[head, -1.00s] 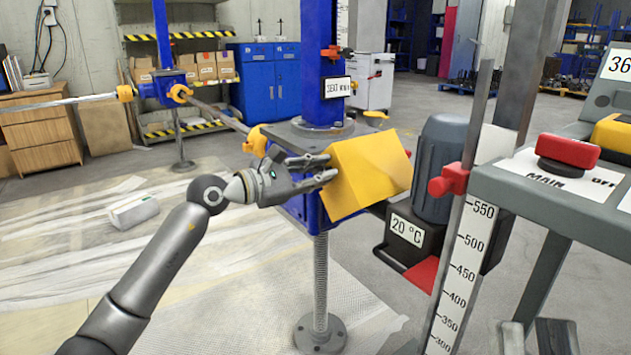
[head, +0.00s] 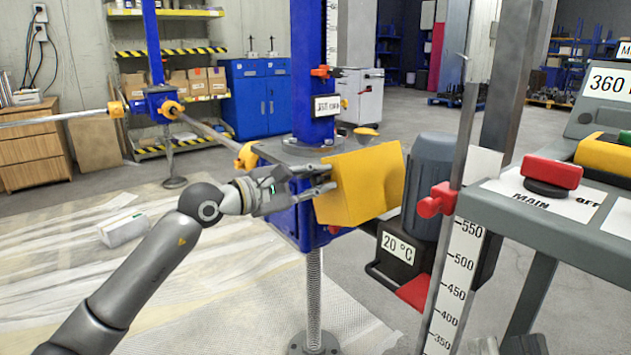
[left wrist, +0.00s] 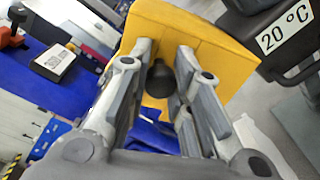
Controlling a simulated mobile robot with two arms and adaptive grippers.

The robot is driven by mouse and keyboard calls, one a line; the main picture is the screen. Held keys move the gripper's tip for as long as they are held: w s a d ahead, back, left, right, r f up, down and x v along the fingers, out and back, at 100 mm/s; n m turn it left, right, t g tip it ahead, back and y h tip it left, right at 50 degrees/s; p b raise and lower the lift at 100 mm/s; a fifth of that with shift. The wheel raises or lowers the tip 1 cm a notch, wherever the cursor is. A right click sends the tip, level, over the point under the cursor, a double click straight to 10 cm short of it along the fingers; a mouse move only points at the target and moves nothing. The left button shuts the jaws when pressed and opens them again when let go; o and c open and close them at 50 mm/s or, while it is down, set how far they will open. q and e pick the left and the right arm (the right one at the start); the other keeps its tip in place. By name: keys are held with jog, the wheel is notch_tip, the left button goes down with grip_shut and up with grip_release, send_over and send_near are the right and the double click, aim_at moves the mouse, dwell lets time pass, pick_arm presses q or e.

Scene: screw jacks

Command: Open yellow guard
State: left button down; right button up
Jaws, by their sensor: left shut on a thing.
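The yellow guard (head: 362,186) is a box-like cover on the blue screw jack (head: 309,205), below the blue column. In the left wrist view the guard (left wrist: 190,42) has a black knob (left wrist: 160,78) on the side facing my gripper. My left gripper (head: 328,177) reaches the guard from the left. In the left wrist view its fingers (left wrist: 165,72) stand on both sides of the knob and are shut on it. Grey pieces at the bottom edge of the head view look like my right gripper (head: 505,346); it is mostly cut off.
A grey motor (head: 430,185) with a "20 °C" label stands right of the guard. A scale post with a red clamp (head: 437,200) and a control panel with a red MAIN switch (head: 552,172) stand further right.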

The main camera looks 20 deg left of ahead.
pick_arm(q)
jog(key=c, duration=1.3)
grip_release()
jog(key=shift+o, duration=0.2)
jog(key=shift+s, duration=0.1)
jog(key=v, duration=1.1)
jog(key=shift+s+a, duration=0.25)
jog(key=shift+s, duration=0.1)
jog(key=shift+r, duration=0.1)
